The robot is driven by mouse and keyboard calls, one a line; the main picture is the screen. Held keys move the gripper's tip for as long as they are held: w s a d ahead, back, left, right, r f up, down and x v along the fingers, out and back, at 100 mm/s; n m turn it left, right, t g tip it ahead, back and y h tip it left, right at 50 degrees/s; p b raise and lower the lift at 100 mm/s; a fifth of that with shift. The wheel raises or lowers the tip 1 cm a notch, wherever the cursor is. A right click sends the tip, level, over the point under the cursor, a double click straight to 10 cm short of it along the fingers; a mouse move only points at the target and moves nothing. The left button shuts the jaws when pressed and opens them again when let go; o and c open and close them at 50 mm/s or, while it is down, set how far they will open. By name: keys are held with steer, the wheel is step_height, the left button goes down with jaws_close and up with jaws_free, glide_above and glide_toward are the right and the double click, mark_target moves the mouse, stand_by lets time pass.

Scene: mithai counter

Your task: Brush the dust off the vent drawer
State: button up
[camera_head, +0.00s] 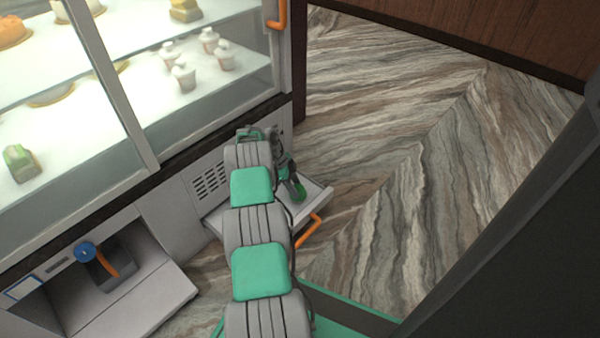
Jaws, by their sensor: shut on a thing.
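The vent drawer (316,198) is a light grey tray pulled out from the lower front of the counter, with an orange handle (310,231) on its front. My gripper (287,170) is over the drawer, near the vent panel, partly hidden by my arm. It is shut on a small dark and green thing, seemingly a brush (297,189), whose lower end is over or on the drawer floor. I cannot tell if it touches. Dust is too small to make out.
A slotted vent grille (211,181) is left of my arm. A second open compartment (150,302) at lower left holds a dark box (108,268) with an orange handle, beside a blue knob (85,252). The glass case (110,75) stands above. The marbled floor (400,150) at right is clear.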

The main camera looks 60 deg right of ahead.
steer(key=shift+w+r, duration=0.2)
steer(key=shift+r, duration=0.9)
steer(key=shift+s+r+p, duration=0.1)
steer(key=shift+r+p, duration=1.25)
steer(key=shift+r, duration=1.3)
